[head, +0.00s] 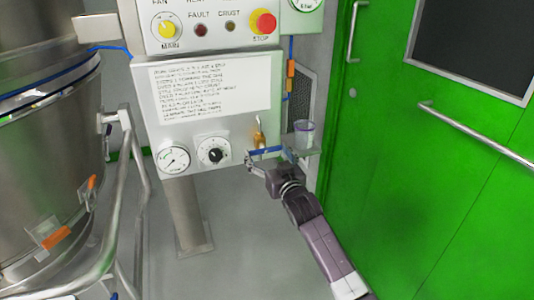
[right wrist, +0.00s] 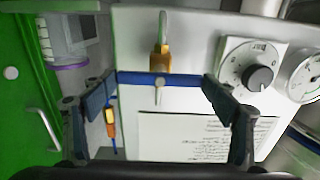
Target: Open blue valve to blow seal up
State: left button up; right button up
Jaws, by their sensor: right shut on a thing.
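The blue valve handle (head: 264,151) is a flat bar at the lower right of the white control panel. It lies across a brass fitting (head: 259,136), roughly level in the head view. In the right wrist view the blue handle (right wrist: 185,79) spans the picture middle, crosswise to the brass fitting (right wrist: 160,60). My right gripper (head: 270,157) is at the handle. In the right wrist view my right gripper (right wrist: 160,86) has one finger at each end of the bar, shut on it lengthwise. My left gripper is out of view.
A dial knob (head: 214,153) and a round gauge (head: 174,160) sit left of the valve. A clear cup (head: 304,133) stands on a small shelf close on the right. A green door (head: 430,170) fills the right side, and a steel vessel (head: 45,150) stands left.

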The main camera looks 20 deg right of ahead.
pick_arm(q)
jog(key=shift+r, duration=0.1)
pick_arm(e)
jog(key=shift+r+n+p, duration=0.1)
jog(key=shift+n+p, duration=0.95)
jog(key=shift+n, duration=0.15)
jog(key=n+p, duration=0.3)
jog(key=n, duration=0.4)
jog(key=shift+a, duration=0.1)
jog(key=shift+n, duration=0.5)
jog(key=n, duration=0.3)
jog(key=shift+f+n+p, duration=0.2)
jog(key=shift+n+p, duration=0.1)
jog(key=shift+p, duration=0.1)
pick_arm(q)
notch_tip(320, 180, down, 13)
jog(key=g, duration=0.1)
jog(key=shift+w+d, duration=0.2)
pick_arm(e)
jog(key=shift+n, duration=1.9)
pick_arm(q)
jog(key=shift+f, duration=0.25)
pick_arm(e)
jog(key=shift+f, duration=0.1)
jog(key=o, duration=1.2)
jog(key=shift+c, duration=0.2)
